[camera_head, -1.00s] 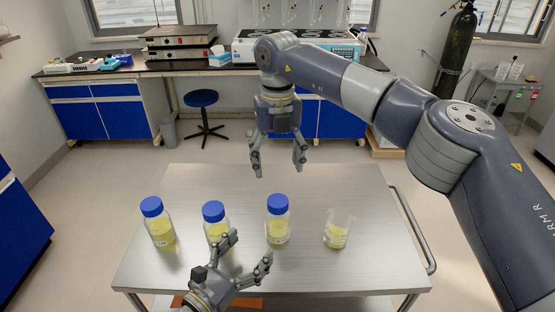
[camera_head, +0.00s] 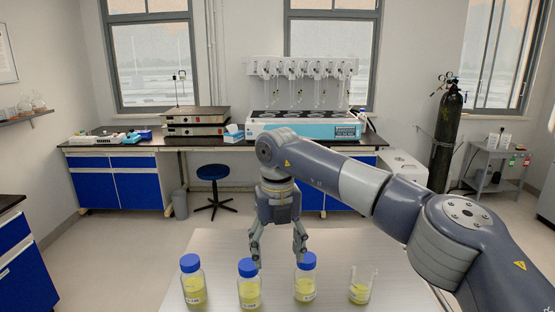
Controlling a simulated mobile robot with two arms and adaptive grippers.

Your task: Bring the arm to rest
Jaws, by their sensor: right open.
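My right arm reaches in from the right, and its gripper (camera_head: 279,258) hangs downward, open and empty. It is above the metal table (camera_head: 212,243), behind the blue-capped bottles in the picture. Three bottles with blue caps and yellow liquid stand upright in a row: the left bottle (camera_head: 194,288), the middle bottle (camera_head: 249,291) and the right bottle (camera_head: 305,284). A beaker with yellow liquid (camera_head: 360,291) stands to their right. The gripper is apart from the beaker; whether its fingertips clear the right bottle is hard to tell. My left gripper is out of view.
A lab bench (camera_head: 200,142) with blue cabinets runs along the back wall, holding a distiller (camera_head: 305,124) and stacked hot plates (camera_head: 194,121). A blue stool (camera_head: 213,172) stands before it. A gas cylinder (camera_head: 446,140) and a small cart (camera_head: 495,168) are at right.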

